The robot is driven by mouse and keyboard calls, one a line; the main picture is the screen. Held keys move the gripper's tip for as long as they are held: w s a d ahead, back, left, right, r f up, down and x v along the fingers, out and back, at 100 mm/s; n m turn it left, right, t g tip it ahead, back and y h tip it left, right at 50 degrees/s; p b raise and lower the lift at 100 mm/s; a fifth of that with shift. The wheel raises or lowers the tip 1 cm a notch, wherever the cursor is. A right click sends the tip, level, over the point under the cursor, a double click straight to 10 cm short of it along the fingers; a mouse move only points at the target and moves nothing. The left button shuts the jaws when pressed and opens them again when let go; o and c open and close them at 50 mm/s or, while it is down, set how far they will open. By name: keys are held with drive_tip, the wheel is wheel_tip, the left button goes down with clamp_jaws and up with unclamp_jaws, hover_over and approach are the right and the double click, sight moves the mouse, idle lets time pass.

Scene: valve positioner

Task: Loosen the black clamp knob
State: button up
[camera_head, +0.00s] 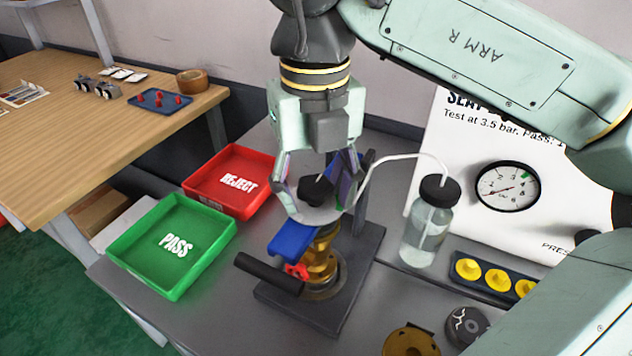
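The black clamp knob (316,190) sits at the top of the test fixture, above the brass valve body (321,262). My gripper (318,207) points down over the fixture, with its fingers on either side of the knob. The fingers are apart, but I cannot tell whether they touch the knob. The fingers hide part of the knob and the clamp around it. A blue part (292,240) and a small red part (297,271) show on the fixture below. A black bar (268,273) sticks out to the left. The fixture stands on a dark base plate (318,318).
A green PASS tray (218,228) and a red REJECT tray (262,160) lie to the left. A bottle (425,235) with a white tube stands close on the right, before a gauge panel (450,150). Yellow parts (468,269) and round parts (411,342) lie at the lower right.

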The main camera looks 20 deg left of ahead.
drive_tip(key=m+b, duration=0.1)
drive_tip(key=m, duration=0.5)
drive_tip(key=shift+m, duration=0.4)
drive_tip(key=shift+r+m+p, duration=0.15)
drive_tip(key=shift+m+p, duration=0.15)
drive_tip(key=shift+m, duration=0.5)
drive_tip(key=m, duration=0.3)
drive_tip(key=shift+p, duration=0.3)
clamp_jaws()
